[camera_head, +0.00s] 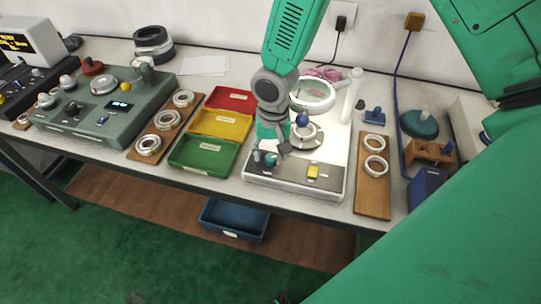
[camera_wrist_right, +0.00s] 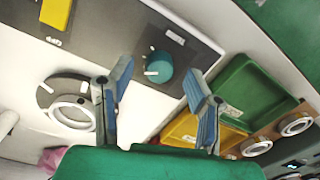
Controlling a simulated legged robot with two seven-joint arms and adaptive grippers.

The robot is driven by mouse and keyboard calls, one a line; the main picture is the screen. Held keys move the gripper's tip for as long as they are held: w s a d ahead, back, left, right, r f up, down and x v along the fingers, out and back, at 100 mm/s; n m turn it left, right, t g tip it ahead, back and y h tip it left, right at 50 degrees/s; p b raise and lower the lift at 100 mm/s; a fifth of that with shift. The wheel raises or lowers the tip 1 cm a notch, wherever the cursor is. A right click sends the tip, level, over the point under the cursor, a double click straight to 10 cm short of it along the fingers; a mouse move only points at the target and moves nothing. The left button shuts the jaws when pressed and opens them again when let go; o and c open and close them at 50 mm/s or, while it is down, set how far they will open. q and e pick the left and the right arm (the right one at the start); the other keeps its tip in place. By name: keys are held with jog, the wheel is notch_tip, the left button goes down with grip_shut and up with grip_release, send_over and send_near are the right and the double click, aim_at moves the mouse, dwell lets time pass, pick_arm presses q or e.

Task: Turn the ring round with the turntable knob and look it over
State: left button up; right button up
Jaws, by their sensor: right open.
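The ring (camera_head: 306,133) is a silver metal ring lying on the grey disc of the turntable on the white inspection station (camera_head: 338,150). In the right wrist view the ring (camera_wrist_right: 73,112) sits at lower left on the disc. The teal turntable knob (camera_wrist_right: 158,67) stands on the station's dark front panel. It also shows in the head view (camera_head: 270,159). My right gripper (camera_wrist_right: 157,73) is open, its two blue-grey fingers apart on either side of the knob in the picture; contact cannot be told. My left gripper is out of view.
A yellow button (camera_head: 313,171) is on the same panel. Red (camera_head: 232,98), yellow (camera_head: 222,123) and green (camera_head: 203,155) trays stand left. Wooden boards with rings (camera_head: 372,195) (camera_head: 133,154) flank the station. A ring-shaped lamp or magnifier (camera_head: 313,108) stands behind the turntable.

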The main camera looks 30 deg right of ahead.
jog(key=shift+a+f, duration=0.2)
jog(key=shift+f, duration=0.7)
jog(key=shift+d, duration=0.15)
jog(key=shift+d, duration=0.1)
jog(key=shift+c, duration=1.2)
grip_shut()
